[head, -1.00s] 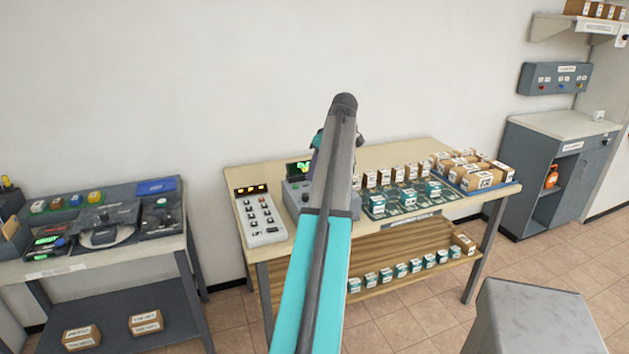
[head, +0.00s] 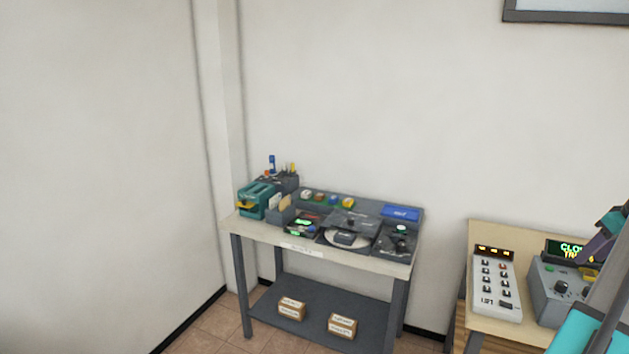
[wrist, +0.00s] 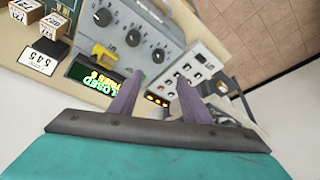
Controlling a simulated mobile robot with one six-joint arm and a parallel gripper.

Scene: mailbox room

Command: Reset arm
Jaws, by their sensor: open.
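My arm shows at the right edge of the head view, with part of its purple gripper (head: 603,238) over the grey control box. In the wrist view, the two purple fingers of my gripper (wrist: 160,78) are apart with nothing held between them. Beyond them is the grey control box (wrist: 165,42) with black knobs, a yellow lever and a lit green display reading "CLOSED". The white keypad panel (wrist: 200,72) lies beside it. Whether the fingers touch either one, I cannot tell.
The wooden table (head: 480,236) carries the white keypad (head: 496,285) and grey box (head: 556,294). A second table (head: 270,237) holds a teal device (head: 256,200) and several dark panels, with two boxes on its lower shelf. Small labelled boxes (wrist: 24,12) stand near the control box.

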